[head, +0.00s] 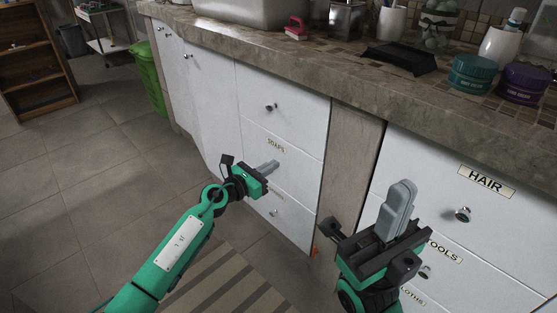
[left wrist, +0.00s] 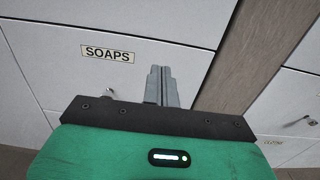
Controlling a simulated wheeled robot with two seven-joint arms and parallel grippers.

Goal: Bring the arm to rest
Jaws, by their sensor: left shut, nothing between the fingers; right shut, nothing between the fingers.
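My left gripper (head: 268,166) is in front of the white drawers, near the drawer labelled SOAPS (head: 275,146). Its grey fingers are together with nothing between them. The left wrist view shows the same shut fingers (left wrist: 161,86) below and to the right of the SOAPS label (left wrist: 107,54). My right gripper (head: 398,208) is upright in the head view, in front of the drawers labelled HAIR (head: 486,181) and TOOLS (head: 444,252). Its fingers are shut and empty. I cannot tell whether either gripper touches a drawer front.
A stone counter (head: 330,62) runs above the drawers, with a teal jar (head: 471,75), a purple jar (head: 522,84) and a black tray (head: 400,58) on it. A green bin (head: 148,76) stands at the cabinet's far end. A striped rug (head: 225,285) lies below. Tiled floor at left is clear.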

